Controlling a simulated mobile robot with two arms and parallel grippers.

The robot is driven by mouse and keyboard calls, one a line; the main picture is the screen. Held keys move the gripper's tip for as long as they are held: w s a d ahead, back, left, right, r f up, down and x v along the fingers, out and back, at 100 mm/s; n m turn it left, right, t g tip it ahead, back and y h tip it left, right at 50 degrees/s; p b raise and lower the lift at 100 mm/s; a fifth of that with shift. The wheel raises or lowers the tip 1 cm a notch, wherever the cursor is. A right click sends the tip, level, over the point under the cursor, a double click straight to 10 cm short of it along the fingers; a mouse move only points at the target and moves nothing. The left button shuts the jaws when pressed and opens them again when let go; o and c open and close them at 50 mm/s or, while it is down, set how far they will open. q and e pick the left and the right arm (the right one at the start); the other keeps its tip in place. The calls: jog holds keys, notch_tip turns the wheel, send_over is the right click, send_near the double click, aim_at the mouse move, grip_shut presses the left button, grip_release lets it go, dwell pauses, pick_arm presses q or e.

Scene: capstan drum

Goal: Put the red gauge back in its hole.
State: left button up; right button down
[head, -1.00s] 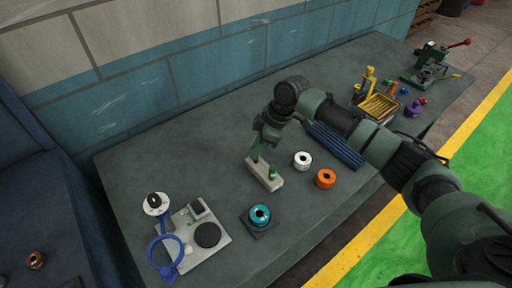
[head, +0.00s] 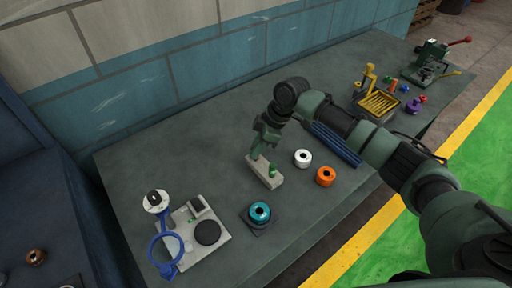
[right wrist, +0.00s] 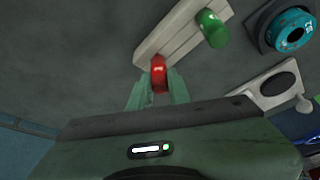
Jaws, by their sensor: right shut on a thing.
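The red gauge (right wrist: 159,76) shows in the right wrist view between the green fingertips of my right gripper (right wrist: 158,88), which is shut on it. In the head view my right gripper (head: 256,153) is at the far end of the pale gauge block (head: 268,178), and the red gauge is hidden there. In the right wrist view the gauge overlaps the end of the block (right wrist: 180,42); I cannot tell whether it is in the hole. The green gauge (right wrist: 211,27) stands at the block's other end. My left gripper is not in view.
A white spool (head: 302,158) and an orange spool (head: 325,176) stand right of the block. A teal spool (head: 259,212) sits on a dark pad in front. A pale device with a black disc (head: 207,232) and a blue ring (head: 164,248) stand front left. The bench behind the block is clear.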

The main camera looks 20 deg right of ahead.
dwell(0.4)
jog(key=c, duration=1.3)
grip_release()
jog(key=shift+o, duration=0.2)
jog(key=b+v, duration=0.1)
jog(key=v, duration=0.7)
jog(key=shift+f, duration=0.15)
